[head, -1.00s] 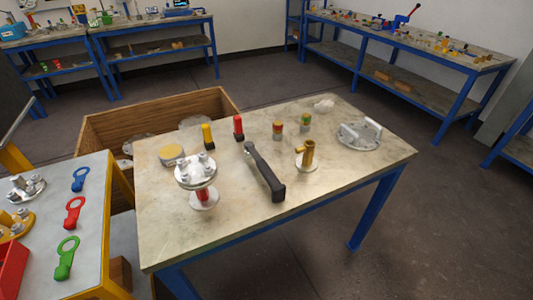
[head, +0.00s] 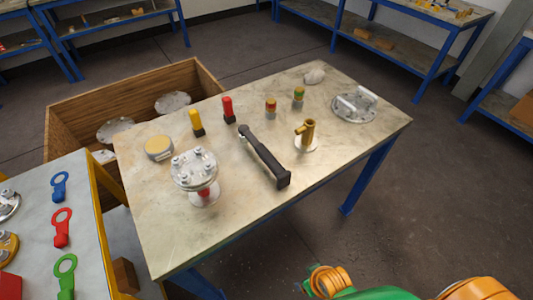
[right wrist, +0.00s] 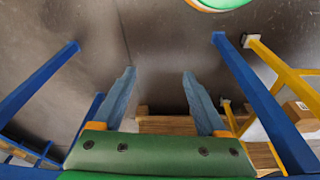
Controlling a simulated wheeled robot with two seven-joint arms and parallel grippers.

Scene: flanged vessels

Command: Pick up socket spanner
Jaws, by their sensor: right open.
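The socket spanner (head: 264,157), a long tool with a black handle and a grey metal head, lies on the middle of the worktable (head: 235,217). Its thick handle end points to the front right and its head to the back left. My right gripper (right wrist: 158,72) shows in the right wrist view with its two blue fingers apart and nothing between them. It is away from the spanner, which is not in that view. My right arm shows at the lower right of the head view. My left gripper is not in view.
A flanged vessel (head: 195,172) stands left of the spanner and a brass fitting (head: 308,133) right of it. Red (head: 228,108) and yellow (head: 196,122) pieces stand behind. A handled flange (head: 353,106) lies at the right. The table's front is clear.

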